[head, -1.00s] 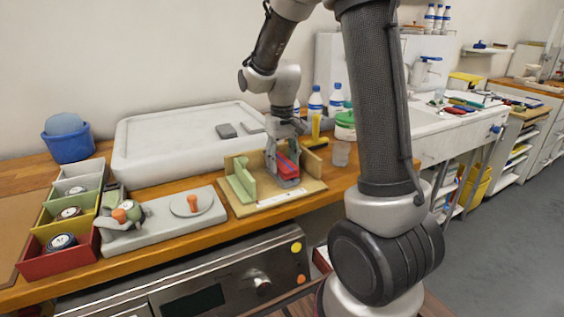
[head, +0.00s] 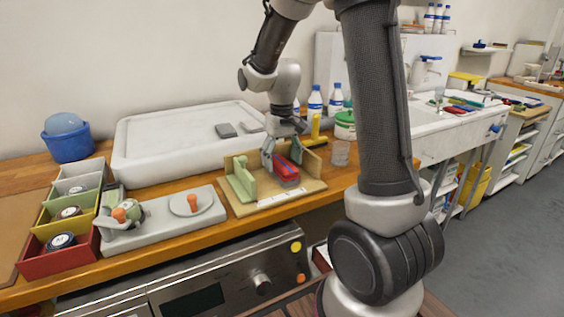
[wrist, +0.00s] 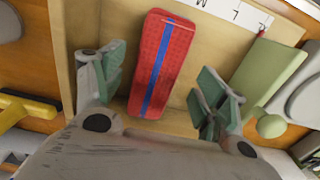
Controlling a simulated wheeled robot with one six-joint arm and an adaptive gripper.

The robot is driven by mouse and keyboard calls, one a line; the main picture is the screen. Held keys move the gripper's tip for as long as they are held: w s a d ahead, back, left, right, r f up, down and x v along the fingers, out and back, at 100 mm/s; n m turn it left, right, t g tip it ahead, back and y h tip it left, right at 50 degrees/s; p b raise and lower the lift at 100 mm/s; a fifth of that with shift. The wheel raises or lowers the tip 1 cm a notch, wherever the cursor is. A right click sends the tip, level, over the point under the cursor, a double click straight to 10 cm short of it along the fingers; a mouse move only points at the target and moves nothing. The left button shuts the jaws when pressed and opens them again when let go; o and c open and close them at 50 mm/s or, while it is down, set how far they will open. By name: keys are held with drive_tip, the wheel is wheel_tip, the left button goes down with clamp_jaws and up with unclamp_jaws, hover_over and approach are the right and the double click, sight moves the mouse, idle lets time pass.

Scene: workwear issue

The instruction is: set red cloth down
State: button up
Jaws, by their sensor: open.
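The red cloth (wrist: 165,60) is a folded red bundle with a blue stripe along it. It lies in the wooden sizing tray (wrist: 215,48), beside one side wall; it also shows in the head view (head: 287,171). My gripper (wrist: 160,80) is open, with one finger on each side of the cloth and visible gaps between. In the head view my gripper (head: 281,152) is over the back part of the cloth.
A pale green block (head: 242,178) stands at the tray's left. A grey board with orange knobs (head: 160,220) and coloured bins (head: 58,262) are further left. A clear cup (head: 340,153) and a green-lidded tub (head: 345,125) stand close on the right.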

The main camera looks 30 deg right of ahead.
sight(282, 164)
wheel_tip(282, 164, up, 11)
drive_tip(key=s+r+t, duration=0.1)
drive_tip(key=s+t, duration=0.1)
drive_tip(key=s, duration=0.9)
drive_tip(key=s+d+r+t, duration=0.1)
drive_tip(key=s+r+t, duration=0.1)
drive_tip(key=s, duration=0.9)
drive_tip(key=shift+s, duration=0.3)
